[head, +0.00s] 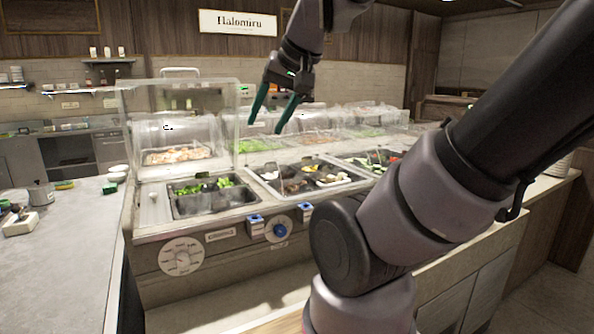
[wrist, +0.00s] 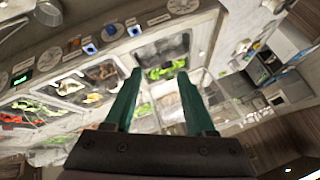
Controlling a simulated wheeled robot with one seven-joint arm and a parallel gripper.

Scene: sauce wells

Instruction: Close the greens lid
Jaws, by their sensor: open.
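The greens well (head: 210,196), a dark pan with chopped greens, is uncovered at the front left of the counter. A clear lid (head: 180,104) with a handle along its top edge stands raised at the well's back edge. My gripper (head: 267,127) is open and empty, pointing down above the counter, to the right of the raised lid and apart from it. In the wrist view, the greens well (wrist: 164,48) shows beyond and between the spread green fingers of my gripper (wrist: 159,74). The lid's outline is hard to make out there.
Open wells of mixed food (head: 305,178) and vegetables (head: 368,160) lie right of the greens. A clear cover (head: 176,132) with a food tray under it is behind the lid. Knobs (head: 181,256) line the front panel. A grey worktop (head: 65,250) is at left.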

